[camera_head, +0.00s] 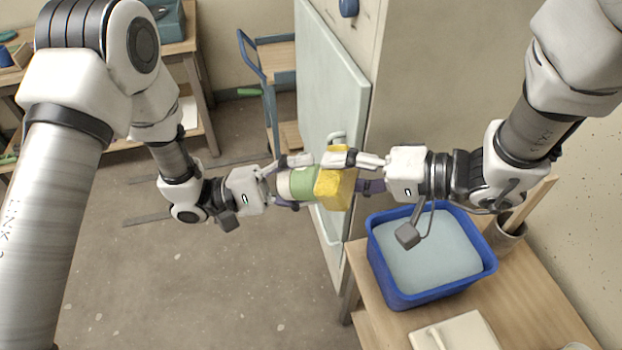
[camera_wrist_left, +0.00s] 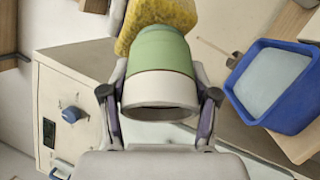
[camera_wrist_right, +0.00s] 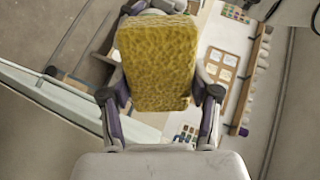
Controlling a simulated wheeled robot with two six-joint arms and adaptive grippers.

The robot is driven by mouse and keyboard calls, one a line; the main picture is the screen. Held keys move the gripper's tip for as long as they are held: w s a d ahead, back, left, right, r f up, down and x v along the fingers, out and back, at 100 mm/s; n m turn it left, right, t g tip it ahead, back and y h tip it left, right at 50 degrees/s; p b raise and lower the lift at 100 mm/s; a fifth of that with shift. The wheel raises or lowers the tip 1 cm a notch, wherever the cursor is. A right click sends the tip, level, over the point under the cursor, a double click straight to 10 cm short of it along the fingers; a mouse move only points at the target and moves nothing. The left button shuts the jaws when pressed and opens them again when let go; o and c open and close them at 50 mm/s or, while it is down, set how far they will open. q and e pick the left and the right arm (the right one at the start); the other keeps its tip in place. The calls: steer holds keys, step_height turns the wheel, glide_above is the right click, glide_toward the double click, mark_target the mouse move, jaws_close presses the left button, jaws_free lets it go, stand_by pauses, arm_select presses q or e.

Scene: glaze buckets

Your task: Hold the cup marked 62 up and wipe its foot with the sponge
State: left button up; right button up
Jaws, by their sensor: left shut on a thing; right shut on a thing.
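The cup (camera_head: 300,183) is green with a cream band and lies on its side in the air. My left gripper (camera_head: 294,182) is shut around it, and its cream rim end faces that gripper's palm in the left wrist view (camera_wrist_left: 160,92). No number shows on the visible sides. My right gripper (camera_head: 350,173) is shut on the yellow sponge (camera_head: 334,190), which fills the middle of the right wrist view (camera_wrist_right: 157,65). The sponge is at the cup's green far end and appears to touch it. The foot itself is hidden behind the sponge.
A blue basin (camera_head: 388,283) of pale liquid stands on the wooden table (camera_head: 525,300) below my right arm. A pale cabinet door (camera_head: 330,100) stands behind the grippers. Open floor lies left.

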steer(key=shift+a+r, duration=0.2)
steer(key=shift+r, duration=0.2)
steer(key=shift+d+r, duration=0.1)
steer(key=shift+d, duration=0.1)
steer(key=s+d+r, duration=0.1)
steer(key=d+r, duration=0.1)
steer(key=d, duration=1.6)
steer(key=shift+s, duration=0.4)
steer(key=shift+r, duration=0.1)
